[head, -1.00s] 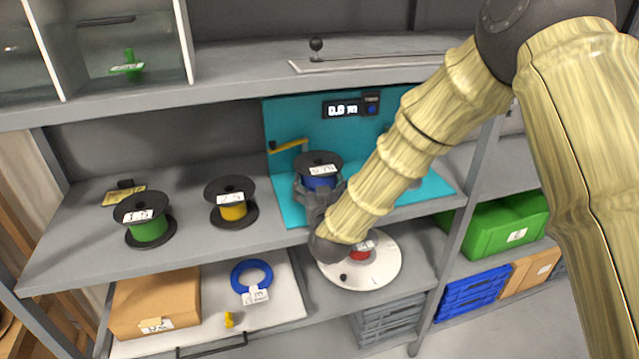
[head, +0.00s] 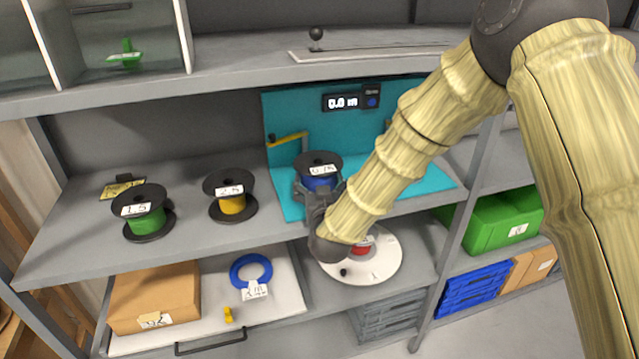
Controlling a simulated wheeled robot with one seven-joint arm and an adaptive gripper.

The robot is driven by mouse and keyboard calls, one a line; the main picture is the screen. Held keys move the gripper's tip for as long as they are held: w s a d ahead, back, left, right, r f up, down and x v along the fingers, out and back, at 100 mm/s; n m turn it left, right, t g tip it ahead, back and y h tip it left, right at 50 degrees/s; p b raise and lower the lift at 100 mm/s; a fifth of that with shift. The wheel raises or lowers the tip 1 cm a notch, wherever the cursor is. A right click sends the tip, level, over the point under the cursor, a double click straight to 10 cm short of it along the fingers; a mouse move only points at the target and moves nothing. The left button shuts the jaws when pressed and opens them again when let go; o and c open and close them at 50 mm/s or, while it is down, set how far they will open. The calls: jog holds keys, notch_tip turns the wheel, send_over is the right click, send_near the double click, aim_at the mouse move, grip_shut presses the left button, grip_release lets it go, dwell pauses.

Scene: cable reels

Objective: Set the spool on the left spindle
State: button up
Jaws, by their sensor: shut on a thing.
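A blue spool (head: 319,182) with black flanges and a white label is in my gripper (head: 311,193) at the front left of the teal winding station (head: 290,207). My gripper comes from the front right and is shut on the spool; its fingers partly hide the lower part. Behind the spool stands a grey post (head: 306,144) beside a yellow crank arm (head: 287,139). The left spindle cannot be made out, and I cannot tell whether the spool is around it or above it. My arm hides the station's right part.
A green spool (head: 147,222) and a yellow spool (head: 232,204) stand on the shelf to the left. Below are a drawer with a cardboard box (head: 155,295) and blue coil (head: 251,263), and a white disc (head: 385,262). An upper shelf (head: 240,60) overhangs the station.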

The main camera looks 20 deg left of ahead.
jog(key=shift+r, duration=0.1)
jog(key=o, duration=1.5)
jog(key=shift+c, duration=0.2)
jog(key=shift+s, duration=0.2)
jog(key=shift+v, duration=4.35)
